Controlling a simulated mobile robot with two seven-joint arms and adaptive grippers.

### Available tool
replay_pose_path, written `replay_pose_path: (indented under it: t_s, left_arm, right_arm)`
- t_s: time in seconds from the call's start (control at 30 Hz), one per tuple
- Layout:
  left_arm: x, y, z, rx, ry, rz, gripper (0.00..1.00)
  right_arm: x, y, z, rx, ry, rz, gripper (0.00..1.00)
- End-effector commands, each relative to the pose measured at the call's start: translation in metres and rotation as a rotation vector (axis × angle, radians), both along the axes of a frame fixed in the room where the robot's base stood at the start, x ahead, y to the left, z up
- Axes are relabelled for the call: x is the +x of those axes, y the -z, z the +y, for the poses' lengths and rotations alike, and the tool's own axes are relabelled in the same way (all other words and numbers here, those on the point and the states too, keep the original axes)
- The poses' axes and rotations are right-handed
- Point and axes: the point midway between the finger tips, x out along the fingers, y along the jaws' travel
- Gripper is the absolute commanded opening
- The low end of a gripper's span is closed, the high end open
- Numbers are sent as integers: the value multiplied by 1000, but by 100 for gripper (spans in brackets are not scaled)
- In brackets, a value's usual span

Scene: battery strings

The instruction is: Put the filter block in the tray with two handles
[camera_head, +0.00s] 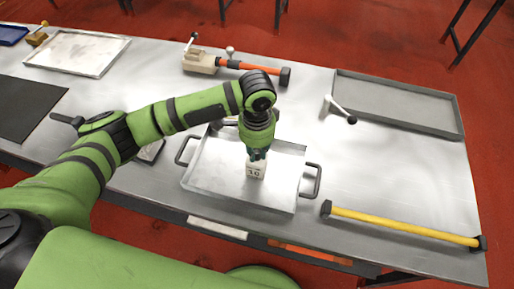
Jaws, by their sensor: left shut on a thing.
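The tray with two handles (217,173) is a shallow metal tray near the front middle of the table, with a dark handle at its left and right ends. A small white block with dark markings (255,171), which looks like the filter block, is inside the tray's outline. My left gripper (256,156) points down over the tray and is shut on the block's top. I cannot tell whether the block touches the tray floor. The gripper and wrist hide part of the tray's back. My right gripper is not in view.
A yellow bar (400,223) lies right of the tray. A grey tray (395,105) lies at the back right, a white-topped tray (77,53) at the back left. An orange-handled tool (250,68) and a beige block (200,63) lie behind my arm. A dark mat (25,108) lies left.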

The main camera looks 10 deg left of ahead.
Motion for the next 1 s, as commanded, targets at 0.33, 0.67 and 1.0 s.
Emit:
replay_pose_path:
  t_s: [0.33, 0.67, 1.0]
  left_arm:
    - [0, 4, -1, -2, 0, -1, 0]
    - [0, 6, -1, 0, 0, -1, 44]
    - [1, -15, -1, -1, 1, -5, 44]
  right_arm:
    - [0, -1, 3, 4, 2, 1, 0]
    - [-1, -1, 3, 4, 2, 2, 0]
    - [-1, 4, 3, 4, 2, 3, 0]
